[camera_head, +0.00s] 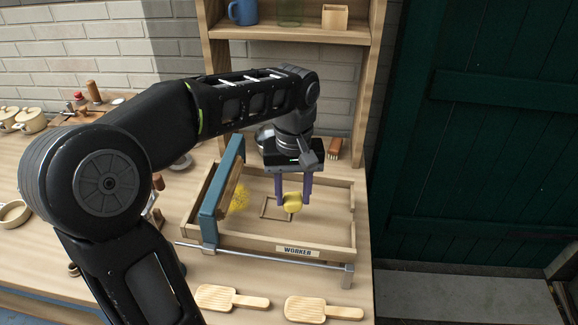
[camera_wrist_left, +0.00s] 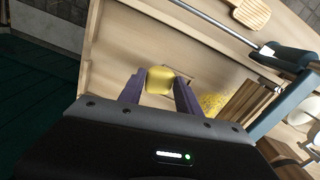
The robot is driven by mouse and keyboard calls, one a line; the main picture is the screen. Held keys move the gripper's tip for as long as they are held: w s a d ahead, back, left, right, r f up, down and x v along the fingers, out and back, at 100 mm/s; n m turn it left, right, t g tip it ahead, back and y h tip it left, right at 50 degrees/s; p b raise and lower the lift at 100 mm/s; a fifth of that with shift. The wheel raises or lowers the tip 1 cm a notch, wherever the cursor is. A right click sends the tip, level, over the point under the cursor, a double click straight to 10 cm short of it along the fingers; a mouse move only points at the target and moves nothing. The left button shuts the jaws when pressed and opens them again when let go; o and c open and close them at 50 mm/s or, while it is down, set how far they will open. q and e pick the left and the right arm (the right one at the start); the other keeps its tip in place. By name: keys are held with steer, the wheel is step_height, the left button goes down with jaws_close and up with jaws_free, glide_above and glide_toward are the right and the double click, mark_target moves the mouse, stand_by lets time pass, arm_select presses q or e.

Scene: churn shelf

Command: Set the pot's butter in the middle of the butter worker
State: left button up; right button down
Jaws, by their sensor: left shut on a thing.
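The butter worker (camera_head: 230,243) is a wooden tray with a "WORKER" label on its front edge and a blue-framed wooden part across its left side. My left gripper (camera_head: 292,200) points down over the tray, its purple fingers shut on a yellow lump of butter (camera_head: 293,203). The butter also shows between the fingers in the left wrist view (camera_wrist_left: 160,80). It is over or near a dark square outline on the tray floor; I cannot tell whether it touches the floor. Yellow crumbly bits (camera_head: 240,198) lie beside the blue-framed part. The pot is not clearly identifiable. My right gripper is not in view.
Two wooden paddles (camera_head: 230,298) (camera_head: 322,309) lie in front of the worker. A metal rod (camera_head: 270,257) runs along its front. A shelf with a blue mug (camera_head: 243,12) and a wooden box (camera_head: 335,17) stands behind. Small pots (camera_head: 30,121) stand at the far left.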

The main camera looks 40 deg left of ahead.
arm_select(q)
steer(key=shift+s+r, duration=0.1)
steer(key=a+r+p, duration=0.1)
steer(key=a+r+m+p, duration=0.1)
steer(key=p, duration=0.1)
steer(key=a+m+p, duration=0.1)
steer(key=p, duration=0.1)
steer(key=shift+w+a+r+y, duration=0.25)
steer(key=shift+a+r+y, duration=0.05)
steer(key=shift+a+r, duration=0.1)
steer(key=shift+f, duration=0.1)
steer(key=shift+s+a+f+b, duration=0.1)
steer(key=shift+a+f+b, duration=0.05)
steer(key=shift+f+b, duration=1.75)
steer(key=shift+f, duration=1.1)
stand_by(0.4)
steer(key=shift+r, duration=0.15)
